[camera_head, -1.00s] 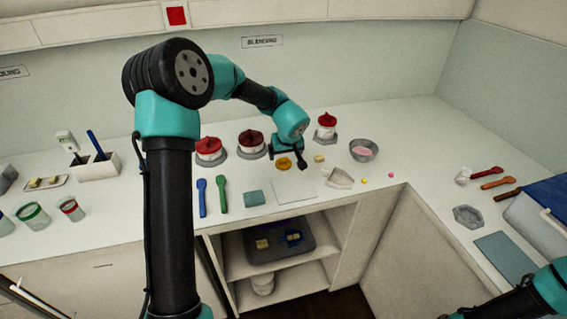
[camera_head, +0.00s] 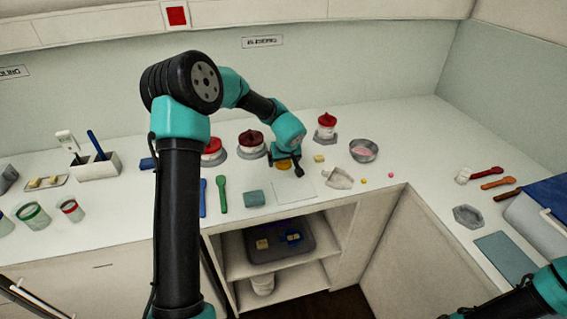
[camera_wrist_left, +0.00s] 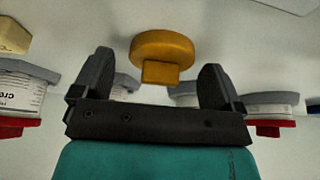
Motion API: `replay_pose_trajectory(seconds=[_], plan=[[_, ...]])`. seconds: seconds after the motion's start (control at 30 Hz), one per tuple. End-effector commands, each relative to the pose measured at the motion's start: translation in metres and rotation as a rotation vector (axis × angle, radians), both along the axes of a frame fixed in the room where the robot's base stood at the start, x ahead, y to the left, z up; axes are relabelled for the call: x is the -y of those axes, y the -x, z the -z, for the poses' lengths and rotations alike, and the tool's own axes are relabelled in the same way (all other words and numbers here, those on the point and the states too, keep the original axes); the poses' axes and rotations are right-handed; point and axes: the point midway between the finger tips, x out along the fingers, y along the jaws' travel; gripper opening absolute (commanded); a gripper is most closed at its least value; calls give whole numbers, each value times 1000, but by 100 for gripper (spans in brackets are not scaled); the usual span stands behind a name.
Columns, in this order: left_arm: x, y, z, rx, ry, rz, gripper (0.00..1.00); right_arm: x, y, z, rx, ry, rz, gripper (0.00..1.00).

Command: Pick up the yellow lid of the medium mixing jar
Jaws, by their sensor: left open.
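The yellow lid (camera_head: 283,165) lies on the white counter in the head view, partly hidden by my left gripper (camera_head: 286,167). In the left wrist view the lid (camera_wrist_left: 165,48) is a round disc with a block-shaped knob (camera_wrist_left: 160,72). My left gripper (camera_wrist_left: 157,70) is open and empty. Its two fingers stand apart, one to each side of the knob in the picture. I cannot tell whether they touch the lid. Which jar is the medium mixing jar is not clear. My right gripper is out of view; only part of my right arm shows.
Red-lidded jars (camera_head: 250,141) stand behind the lid, with another (camera_head: 326,124) to the right. A metal bowl (camera_head: 363,150) and a white tray-like piece (camera_head: 338,178) are to the right. A white sheet (camera_head: 294,190) and a teal block (camera_head: 254,198) lie in front.

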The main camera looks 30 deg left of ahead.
Motion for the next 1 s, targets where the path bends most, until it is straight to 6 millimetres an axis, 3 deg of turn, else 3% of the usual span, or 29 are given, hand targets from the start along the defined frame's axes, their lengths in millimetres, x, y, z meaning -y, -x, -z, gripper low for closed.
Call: replay_pose_trajectory(seconds=[0.27, 0.73, 1.0], plan=[[0, 0, 0, 0, 0, 0, 90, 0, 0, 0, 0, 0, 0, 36], [0, 0, 0, 0, 0, 0, 45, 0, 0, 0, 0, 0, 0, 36], [0, 0, -1, 0, 0, 0, 44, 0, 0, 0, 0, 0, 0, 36]])
